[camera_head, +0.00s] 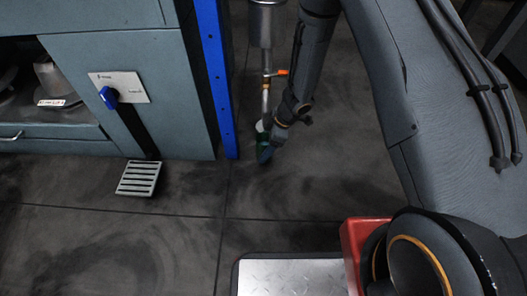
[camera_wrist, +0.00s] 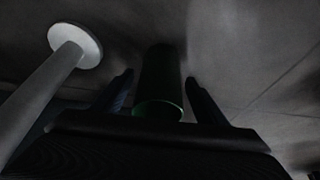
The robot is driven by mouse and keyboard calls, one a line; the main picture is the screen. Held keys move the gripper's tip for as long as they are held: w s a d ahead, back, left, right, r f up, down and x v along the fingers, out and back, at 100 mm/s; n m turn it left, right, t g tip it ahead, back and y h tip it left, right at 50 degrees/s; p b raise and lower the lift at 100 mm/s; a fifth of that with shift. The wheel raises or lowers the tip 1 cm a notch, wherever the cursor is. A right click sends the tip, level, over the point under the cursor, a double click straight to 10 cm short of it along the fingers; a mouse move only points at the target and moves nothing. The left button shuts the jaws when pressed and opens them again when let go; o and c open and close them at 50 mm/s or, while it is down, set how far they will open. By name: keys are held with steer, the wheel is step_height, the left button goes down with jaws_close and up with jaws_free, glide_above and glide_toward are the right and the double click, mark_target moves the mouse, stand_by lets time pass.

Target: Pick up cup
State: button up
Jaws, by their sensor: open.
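The cup (camera_wrist: 158,82) is a dark green cylinder in the wrist view, with a green rim nearest the camera. It stands between the two dark fingers of my open gripper (camera_wrist: 160,88), with a visible gap on each side. I cannot tell whether the cup rests on the floor.
The metal pipe (camera_head: 265,100) with an orange-handled valve (camera_head: 279,72) hangs close to my arm. A pale pole with a round white foot (camera_wrist: 86,46) is left of the cup. A blue post (camera_head: 216,75) and cabinet (camera_head: 165,75) stand left.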

steer(key=shift+c, duration=0.3)
steer(key=c, duration=1.3)
steer(key=shift+o, duration=0.2)
steer(key=shift+r, duration=0.1)
